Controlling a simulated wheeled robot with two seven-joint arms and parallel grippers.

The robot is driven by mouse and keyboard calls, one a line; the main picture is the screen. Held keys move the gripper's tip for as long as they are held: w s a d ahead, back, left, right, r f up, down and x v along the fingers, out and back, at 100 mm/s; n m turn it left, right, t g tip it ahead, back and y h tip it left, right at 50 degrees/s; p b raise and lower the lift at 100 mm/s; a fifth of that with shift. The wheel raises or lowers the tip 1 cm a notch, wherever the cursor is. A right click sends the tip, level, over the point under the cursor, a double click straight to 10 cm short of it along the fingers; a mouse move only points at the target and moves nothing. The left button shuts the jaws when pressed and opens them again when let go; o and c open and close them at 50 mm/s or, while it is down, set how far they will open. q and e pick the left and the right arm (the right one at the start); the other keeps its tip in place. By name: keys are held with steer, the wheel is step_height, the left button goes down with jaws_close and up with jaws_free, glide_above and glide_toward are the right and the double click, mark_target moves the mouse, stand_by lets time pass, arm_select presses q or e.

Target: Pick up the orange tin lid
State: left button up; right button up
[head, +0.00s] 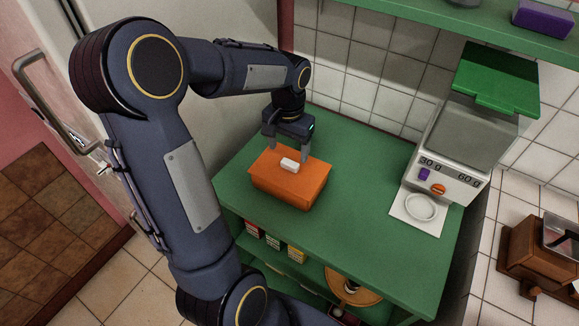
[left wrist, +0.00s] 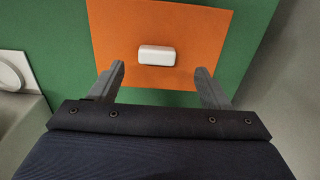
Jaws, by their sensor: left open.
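The orange tin lid (head: 272,169) is the top of an orange box-shaped tin standing on the green counter. A small white handle block (head: 289,165) sits in the middle of the lid. My left gripper (head: 288,152) is open above the far edge of the lid, pointing down. In the left wrist view the lid (left wrist: 207,37) fills the upper middle, and the white handle (left wrist: 157,55) lies just beyond the open fingertips (left wrist: 160,72), centred between them. The fingers hold nothing. My right gripper is not seen in either view.
The green counter (head: 365,208) is clear between the tin and the scale. A grey and white scale (head: 446,165) with a green top stands at the right, with a white dish in front. A green shelf (head: 450,28) runs above. Small boxes stand on the level below the counter.

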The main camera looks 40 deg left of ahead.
mark_target(290, 162)
arm_select(q)
step_height(290, 162, down, 5)
steer(key=shift+w+d+r, duration=0.15)
steer(key=c, duration=1.1)
steer(key=shift+r, duration=0.15)
